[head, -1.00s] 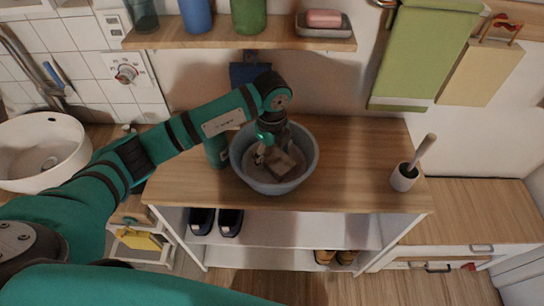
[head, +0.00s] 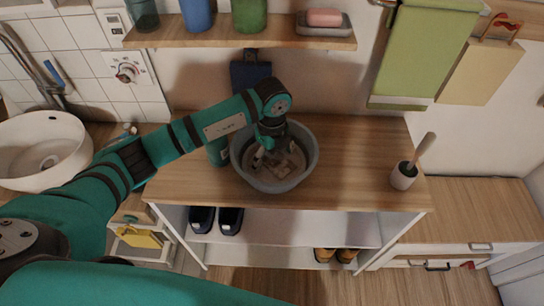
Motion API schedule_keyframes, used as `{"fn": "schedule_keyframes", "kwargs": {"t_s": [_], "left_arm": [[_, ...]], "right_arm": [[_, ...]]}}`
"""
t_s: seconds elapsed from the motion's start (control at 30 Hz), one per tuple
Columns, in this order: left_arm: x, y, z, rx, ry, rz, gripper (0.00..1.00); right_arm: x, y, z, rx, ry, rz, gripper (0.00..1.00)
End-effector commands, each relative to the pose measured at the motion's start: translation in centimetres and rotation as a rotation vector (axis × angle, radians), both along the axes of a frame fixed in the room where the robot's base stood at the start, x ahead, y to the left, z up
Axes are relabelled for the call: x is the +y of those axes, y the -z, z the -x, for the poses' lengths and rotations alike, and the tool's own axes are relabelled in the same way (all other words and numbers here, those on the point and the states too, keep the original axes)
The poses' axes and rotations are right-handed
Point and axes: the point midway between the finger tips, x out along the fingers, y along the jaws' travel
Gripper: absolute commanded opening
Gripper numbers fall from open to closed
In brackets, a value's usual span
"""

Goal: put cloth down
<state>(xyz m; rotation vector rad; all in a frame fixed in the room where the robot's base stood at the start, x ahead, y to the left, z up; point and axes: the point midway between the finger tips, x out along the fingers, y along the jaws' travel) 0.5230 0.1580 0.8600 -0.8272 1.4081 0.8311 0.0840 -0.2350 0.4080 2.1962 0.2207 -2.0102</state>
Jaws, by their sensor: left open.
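A round grey basin (head: 246,178) stands on the wooden counter. A greyish-beige piece, seemingly the cloth (head: 287,167), lies in the bottom of the basin. Its outline is hard to tell from the basin floor. My left gripper (head: 270,157) reaches down inside the basin, with its fingers apart, beside and partly over this piece. The gripper and wrist hide part of the basin's inside. My right gripper is not in view.
A teal bottle (head: 217,151) stands close left of the basin. A shelf (head: 170,38) with cups and soap overhangs the back. The counter (head: 355,160) right of the basin is clear. A green towel (head: 425,50) hangs behind.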

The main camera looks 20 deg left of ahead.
Motion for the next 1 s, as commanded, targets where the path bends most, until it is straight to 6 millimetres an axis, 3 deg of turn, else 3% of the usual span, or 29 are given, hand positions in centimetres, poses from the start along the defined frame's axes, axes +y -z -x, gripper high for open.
{"fn": "schedule_keyframes", "kwargs": {"t_s": [0.17, 0.4, 0.6, 1.0], "left_arm": [[0.0, -2.4, -0.1, -0.005, 0.002, 0.001, 0.88], [0.0, -7.6, -0.1, -0.005, 0.001, 0.001, 0.88], [0.0, -10.9, -0.1, -0.003, 0.000, 0.001, 0.88], [0.0, -12.1, 0.0, 0.000, 0.000, 0.001, 0.88]], "right_arm": [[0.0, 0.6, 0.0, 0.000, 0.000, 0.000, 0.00], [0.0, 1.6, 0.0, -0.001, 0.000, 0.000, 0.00], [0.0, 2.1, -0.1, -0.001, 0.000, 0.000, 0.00], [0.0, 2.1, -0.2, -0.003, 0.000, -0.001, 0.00]]}}
